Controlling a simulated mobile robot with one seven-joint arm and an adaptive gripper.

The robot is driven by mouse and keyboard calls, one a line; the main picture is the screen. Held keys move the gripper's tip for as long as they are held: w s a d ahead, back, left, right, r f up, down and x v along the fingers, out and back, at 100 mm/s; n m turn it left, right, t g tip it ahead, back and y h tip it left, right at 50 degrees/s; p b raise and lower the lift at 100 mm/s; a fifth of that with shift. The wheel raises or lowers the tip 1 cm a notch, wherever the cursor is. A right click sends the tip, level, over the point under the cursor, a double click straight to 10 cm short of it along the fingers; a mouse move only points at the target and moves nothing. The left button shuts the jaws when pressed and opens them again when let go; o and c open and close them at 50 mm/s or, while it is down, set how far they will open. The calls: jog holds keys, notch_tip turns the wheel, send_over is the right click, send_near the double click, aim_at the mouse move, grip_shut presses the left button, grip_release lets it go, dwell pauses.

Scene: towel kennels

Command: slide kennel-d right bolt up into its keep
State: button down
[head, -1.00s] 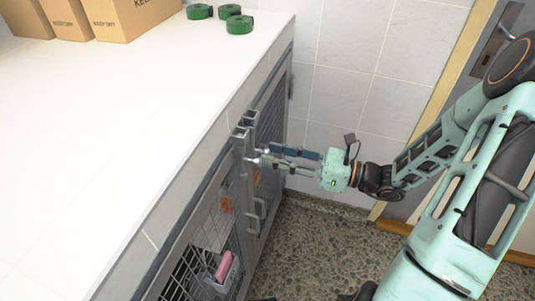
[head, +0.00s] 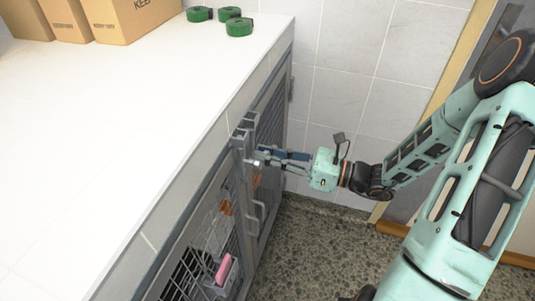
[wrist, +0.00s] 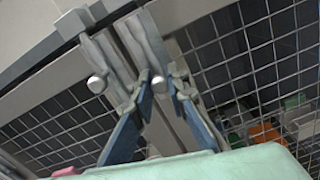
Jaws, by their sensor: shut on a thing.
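Two vertical bolts with round silver knobs sit side by side where two kennel doors meet. In the wrist view the left bolt's knob (wrist: 97,85) is free. The right bolt's knob (wrist: 157,85) lies between the fingertips of my gripper (wrist: 160,88), which is shut on it. In the head view my gripper (head: 258,158) reaches the door fronts from the right, just below two grey metal keeps (head: 246,128) at the top of the frame. The fingers partly hide the held bolt, and I cannot tell how far its upper end sits in the keep.
A white counter (head: 110,130) overhangs the kennels, with cardboard boxes (head: 125,20) and green rolls (head: 238,27) on it. Door handles (head: 258,214) hang below the bolts. A pink item (head: 223,269) shows inside the near kennel. Speckled floor (head: 310,245) is clear in front.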

aim_at(268, 152)
notch_tip(268, 152, up, 4)
jog(key=p, duration=0.4)
jog(key=shift+f, duration=0.2)
jog(key=c, duration=2)
grip_release()
jog(key=shift+o, duration=0.6)
